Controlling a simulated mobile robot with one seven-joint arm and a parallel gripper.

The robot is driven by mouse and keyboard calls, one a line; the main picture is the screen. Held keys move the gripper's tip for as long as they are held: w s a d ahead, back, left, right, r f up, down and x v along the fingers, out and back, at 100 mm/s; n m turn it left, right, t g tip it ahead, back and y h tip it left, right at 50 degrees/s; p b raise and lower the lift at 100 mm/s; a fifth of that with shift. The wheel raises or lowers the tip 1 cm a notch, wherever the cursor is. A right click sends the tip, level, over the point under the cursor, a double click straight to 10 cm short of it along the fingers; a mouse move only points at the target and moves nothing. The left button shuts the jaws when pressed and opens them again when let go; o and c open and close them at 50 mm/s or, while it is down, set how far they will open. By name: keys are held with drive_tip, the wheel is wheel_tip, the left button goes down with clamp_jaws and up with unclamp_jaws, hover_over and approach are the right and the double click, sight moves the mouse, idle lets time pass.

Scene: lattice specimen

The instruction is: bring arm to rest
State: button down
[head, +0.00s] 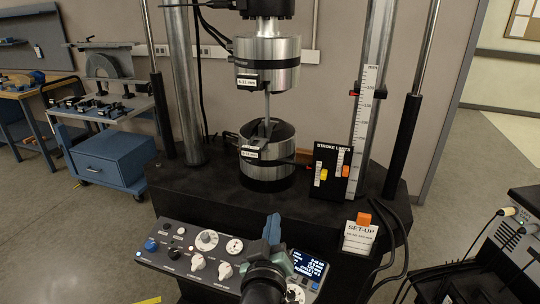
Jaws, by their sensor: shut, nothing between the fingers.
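My arm rises from the bottom middle of the head view, in front of the control panel (185,262). My gripper (273,224) is at its far end, seen from behind. Its blue-grey fingers are together, with nothing held between them. It is over the panel's upper edge, in front of the black machine base, and below and apart from the lower grip. My arm hides part of the panel's middle.
The testing machine's upper grip (267,62) and lower grip (267,150) have a thin grey piece (267,108) between them. A stroke limits board (332,172), a set-up sign (359,238) and cables stand right. A blue cart (112,160) stands left.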

drive_tip(key=s+r+m+t, duration=0.2)
drive_tip(key=s+r+t, duration=0.1)
drive_tip(key=r, duration=1)
drive_tip(key=s+r+m+t, duration=0.1)
drive_tip(key=s+r+t, duration=0.2)
drive_tip(key=r, duration=1.1)
drive_tip(key=s+r+m+t+y, duration=0.1)
drive_tip(key=s+r+t, duration=0.3)
drive_tip(key=s+r, duration=1)
drive_tip(key=shift+s+a+r+m+y, duration=0.15)
drive_tip(key=shift+a+r+m+y, duration=0.2)
drive_tip(key=shift+r, duration=0.4)
